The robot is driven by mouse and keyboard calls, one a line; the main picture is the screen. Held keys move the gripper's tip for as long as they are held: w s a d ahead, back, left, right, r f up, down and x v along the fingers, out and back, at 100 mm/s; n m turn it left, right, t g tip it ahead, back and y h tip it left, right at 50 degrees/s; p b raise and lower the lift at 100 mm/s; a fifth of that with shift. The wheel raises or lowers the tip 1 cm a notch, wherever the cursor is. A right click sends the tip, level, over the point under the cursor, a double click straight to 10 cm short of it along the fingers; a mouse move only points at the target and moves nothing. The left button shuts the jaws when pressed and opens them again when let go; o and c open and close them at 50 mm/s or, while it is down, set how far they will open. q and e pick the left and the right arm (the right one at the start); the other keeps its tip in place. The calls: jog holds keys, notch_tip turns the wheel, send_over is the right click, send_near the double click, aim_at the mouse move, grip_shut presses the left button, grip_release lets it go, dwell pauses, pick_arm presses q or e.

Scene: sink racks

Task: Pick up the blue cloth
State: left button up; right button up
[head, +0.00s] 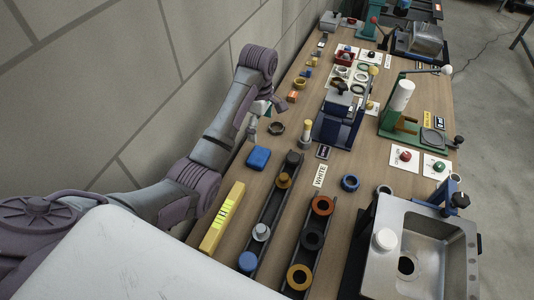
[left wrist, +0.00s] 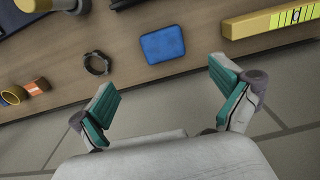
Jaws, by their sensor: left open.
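The blue cloth (head: 258,158) is a small folded square lying flat on the wooden table near its left edge, by the wall. It also shows in the left wrist view (left wrist: 163,45), beyond the fingertips and between them. My left gripper (head: 262,117) is above the table's wall-side edge, behind the cloth in the head view and apart from it. In the left wrist view its two teal-padded fingers (left wrist: 165,100) are spread wide with nothing between them. My right gripper is in neither view.
A yellow level (head: 222,218) lies in front of the cloth. A dark ring (head: 276,128) lies behind it. Dark racks with rings (head: 273,215) stand to its right, and a metal sink (head: 425,225) is at the lower right. The wall runs along the left.

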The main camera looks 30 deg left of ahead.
pick_arm(q)
send_over(261, 156)
jog(key=f, duration=0.5)
jog(key=shift+s+f+p, duration=0.3)
jog(key=shift+s, duration=0.1)
jog(key=shift+w+f, duration=0.25)
jog(key=shift+f, duration=1.35)
notch_tip(261, 156, down, 4)
jog(key=shift+w+r+p, duration=0.1)
jog(key=shift+r+p, duration=0.05)
jog(key=shift+p, duration=0.35)
jog(key=shift+f, duration=0.35)
jog(key=c, duration=0.8)
jog(key=shift+c, duration=0.5)
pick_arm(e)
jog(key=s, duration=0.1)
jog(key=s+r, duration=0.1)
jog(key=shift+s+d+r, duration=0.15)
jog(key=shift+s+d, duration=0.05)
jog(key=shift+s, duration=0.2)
